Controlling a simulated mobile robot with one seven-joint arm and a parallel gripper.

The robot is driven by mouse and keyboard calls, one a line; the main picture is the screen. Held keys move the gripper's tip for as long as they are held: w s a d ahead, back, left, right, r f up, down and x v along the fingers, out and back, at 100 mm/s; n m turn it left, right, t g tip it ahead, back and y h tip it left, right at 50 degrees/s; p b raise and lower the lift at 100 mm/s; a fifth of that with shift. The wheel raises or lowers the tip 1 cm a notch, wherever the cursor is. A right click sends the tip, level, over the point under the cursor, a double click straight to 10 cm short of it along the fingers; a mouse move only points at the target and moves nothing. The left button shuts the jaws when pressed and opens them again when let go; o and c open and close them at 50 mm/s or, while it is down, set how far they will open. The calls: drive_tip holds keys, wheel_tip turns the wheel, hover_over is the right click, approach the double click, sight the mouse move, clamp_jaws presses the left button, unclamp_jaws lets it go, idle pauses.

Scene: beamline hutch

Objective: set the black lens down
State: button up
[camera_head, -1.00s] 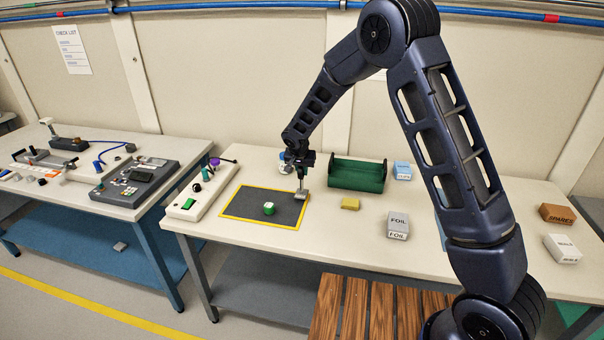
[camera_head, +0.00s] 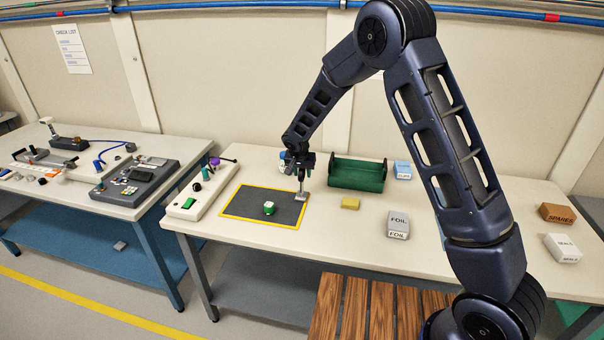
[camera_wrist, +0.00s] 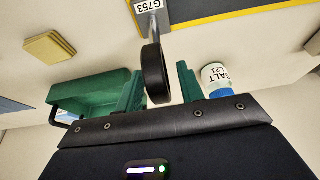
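The black lens (camera_wrist: 156,75) is a dark ring seen almost edge-on in the wrist view, on a thin metal post with a pale tag reading G753. In the head view its post and small grey base (camera_head: 301,196) are upright at the right edge of the dark, yellow-bordered mat (camera_head: 245,203). The base seems to rest there. My gripper (camera_wrist: 163,90) has its two green fingers on either side of the ring. A gap shows between the ring and the right finger; the left finger overlaps or touches the ring. In the head view my gripper (camera_head: 301,163) is above the post.
A green-and-white object (camera_head: 269,208) sits on the mat. A green open bin (camera_head: 357,175) stands behind right, a yellow block (camera_head: 350,203) right. A white-and-blue bottle (camera_wrist: 216,80) is close beside the right finger. Bare tabletop lies in front.

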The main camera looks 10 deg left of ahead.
drive_tip(key=v, duration=1.2)
drive_tip(key=s+d+r, duration=0.1)
drive_tip(key=d+r, duration=0.4)
drive_tip(key=d, duration=0.6)
drive_tip(key=s+d+r, duration=0.1)
drive_tip(key=d+r, duration=0.5)
drive_tip(key=d, duration=0.4)
drive_tip(key=s+d+r, duration=0.1)
drive_tip(key=d+r, duration=0.4)
drive_tip(key=d, duration=0.6)
drive_tip(key=s+d+r, duration=0.2)
drive_tip(key=s+d, duration=1.7)
drive_tip(key=s, duration=0.3)
drive_tip(key=shift+s+r, duration=0.25)
drive_tip(key=shift+s, duration=0.1)
